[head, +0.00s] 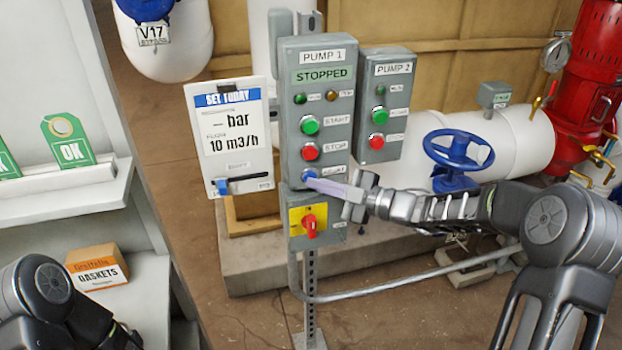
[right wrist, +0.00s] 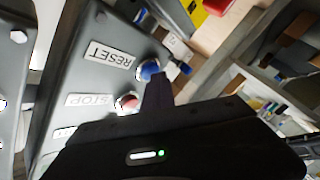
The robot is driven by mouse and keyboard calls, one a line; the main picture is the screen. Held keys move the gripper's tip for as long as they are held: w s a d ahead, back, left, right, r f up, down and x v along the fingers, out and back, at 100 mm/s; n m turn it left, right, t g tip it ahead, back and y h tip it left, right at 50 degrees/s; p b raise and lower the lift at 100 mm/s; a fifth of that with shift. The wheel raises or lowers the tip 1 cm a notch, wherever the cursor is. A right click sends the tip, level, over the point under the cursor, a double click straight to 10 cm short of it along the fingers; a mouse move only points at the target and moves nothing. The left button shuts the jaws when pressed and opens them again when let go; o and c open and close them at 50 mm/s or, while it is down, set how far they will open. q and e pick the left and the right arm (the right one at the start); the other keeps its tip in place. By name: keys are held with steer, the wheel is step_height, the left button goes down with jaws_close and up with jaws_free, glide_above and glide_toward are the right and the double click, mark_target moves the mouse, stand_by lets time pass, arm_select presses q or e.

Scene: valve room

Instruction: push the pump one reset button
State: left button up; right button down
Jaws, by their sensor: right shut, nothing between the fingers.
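The grey pump one panel (head: 292,120) stands in the middle of the head view, with a "STOPPED" display. Its blue reset button (head: 309,174) is at the bottom, under the red stop button (head: 310,151) and green start button (head: 310,125). My right gripper (head: 316,184) is shut and empty, its pale fingertips at the lower edge of the reset button. In the right wrist view the dark fingers (right wrist: 157,88) end beside the blue button (right wrist: 149,69), next to the "RESET" label. I cannot tell whether they touch it. My left gripper is not in view.
The pump two panel (head: 386,68) is close on the right. A yellow plate with a red rotary switch (head: 310,226) sits just below my fingers. A "SET TODAY" board (head: 231,134) hangs on the left. A blue handwheel (head: 456,150) stands behind my right arm.

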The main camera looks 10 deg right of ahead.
steer(key=shift+s, duration=0.85)
steer(key=s+b, duration=0.1)
steer(key=s, duration=0.4)
steer(key=shift+d, duration=0.2)
stand_by(0.6)
